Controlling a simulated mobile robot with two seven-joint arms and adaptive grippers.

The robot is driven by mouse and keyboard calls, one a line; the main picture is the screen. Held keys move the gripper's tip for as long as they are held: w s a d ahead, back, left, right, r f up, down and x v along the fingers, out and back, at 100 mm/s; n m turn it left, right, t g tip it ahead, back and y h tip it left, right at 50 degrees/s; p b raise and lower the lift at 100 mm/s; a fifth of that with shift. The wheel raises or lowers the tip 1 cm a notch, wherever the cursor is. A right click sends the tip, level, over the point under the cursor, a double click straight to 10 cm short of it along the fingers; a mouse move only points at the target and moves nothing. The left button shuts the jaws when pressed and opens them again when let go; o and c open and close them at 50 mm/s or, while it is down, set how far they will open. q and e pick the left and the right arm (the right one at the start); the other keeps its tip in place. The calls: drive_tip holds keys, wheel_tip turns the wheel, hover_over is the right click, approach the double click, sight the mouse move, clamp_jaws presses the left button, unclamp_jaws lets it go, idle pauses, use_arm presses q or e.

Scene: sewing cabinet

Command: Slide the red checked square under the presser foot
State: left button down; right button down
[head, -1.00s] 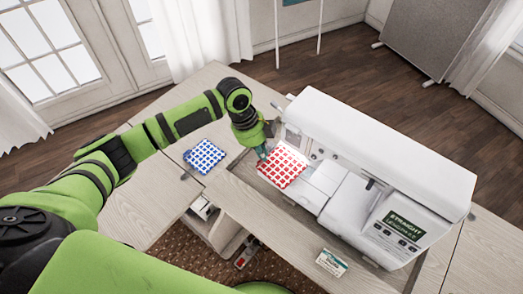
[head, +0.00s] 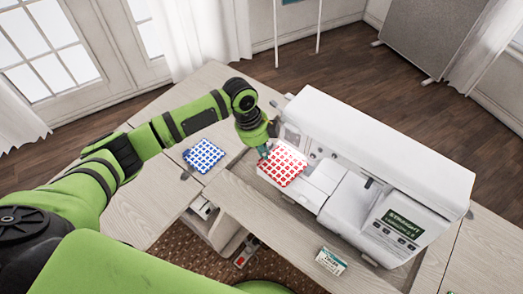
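The red checked square (head: 284,166) lies at the left end of the white sewing machine (head: 365,160), near its needle area. My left gripper (head: 264,153) points down at the square's left edge. Its fingertips are small and partly hidden, so I cannot tell whether they are open or shut on the cloth. The presser foot is not clearly visible; the machine's head and my gripper are close around that spot. My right gripper is not in view.
A blue checked square (head: 204,156) lies on the wooden cabinet top to the left. A small box (head: 331,262) stands on the front edge of the cabinet. An open compartment (head: 215,222) shows below the cabinet top.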

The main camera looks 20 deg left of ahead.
use_arm(q)
drive_tip(key=shift+w+d+f, duration=0.1)
drive_tip(key=shift+w+f, duration=0.1)
drive_tip(key=shift+f, duration=0.25)
idle(0.3)
drive_tip(key=shift+w, duration=0.1)
idle(0.4)
drive_tip(key=shift+w+f, duration=0.15)
drive_tip(key=shift+w+d+b, duration=0.2)
drive_tip(key=shift+w+b, duration=0.1)
drive_tip(key=shift+b, duration=0.15)
drive_tip(key=shift+w, duration=0.15)
